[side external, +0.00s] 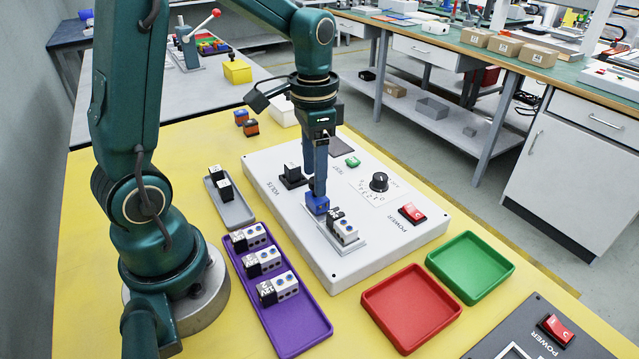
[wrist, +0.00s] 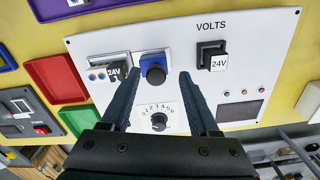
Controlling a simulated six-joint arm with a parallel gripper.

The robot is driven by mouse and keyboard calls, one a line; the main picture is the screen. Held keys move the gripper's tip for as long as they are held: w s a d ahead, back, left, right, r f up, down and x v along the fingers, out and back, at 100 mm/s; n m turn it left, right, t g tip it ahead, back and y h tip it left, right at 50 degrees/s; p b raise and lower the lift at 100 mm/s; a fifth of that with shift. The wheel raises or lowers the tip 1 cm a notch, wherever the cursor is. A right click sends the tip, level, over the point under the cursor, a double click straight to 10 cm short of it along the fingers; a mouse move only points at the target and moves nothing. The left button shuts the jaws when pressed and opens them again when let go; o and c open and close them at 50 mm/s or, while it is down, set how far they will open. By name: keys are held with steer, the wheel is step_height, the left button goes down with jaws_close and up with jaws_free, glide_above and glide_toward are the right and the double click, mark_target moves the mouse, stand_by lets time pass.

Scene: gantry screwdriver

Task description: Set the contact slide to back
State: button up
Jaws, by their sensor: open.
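The contact slide appears to be the blue block with a round black knob (wrist: 153,71) on the white panel; its blue body also shows in the side view (side external: 317,205). It stands beside a white terminal block with a black 24V part (wrist: 106,73), which sits on a grey plate and also shows in the side view (side external: 343,228). My gripper (wrist: 162,78) is open, its fingers pointing down on either side of the knob. In the side view my gripper (side external: 317,188) is directly above the blue block and hides part of it. Contact with the knob cannot be told.
The white panel (side external: 400,240) also carries a black 24V part (wrist: 212,60), a dial (side external: 379,182), a red power switch (side external: 411,213) and a green button (side external: 353,161). Purple (side external: 285,335), red (side external: 410,305) and green (side external: 470,268) trays stand around it.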

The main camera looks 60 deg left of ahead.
steer(key=shift+r, duration=2.55)
steer(key=shift+d+r, duration=0.2)
steer(key=shift+r, duration=0.1)
steer(key=s+d+r+n+t, duration=0.1)
steer(key=s+d+n+t, duration=0.1)
steer(key=s+d+t, duration=0.3)
steer(key=s+d, duration=0.1)
steer(key=s, duration=0.3)
steer(key=shift+d+n+t, duration=0.3)
steer(key=shift+s, duration=0.1)
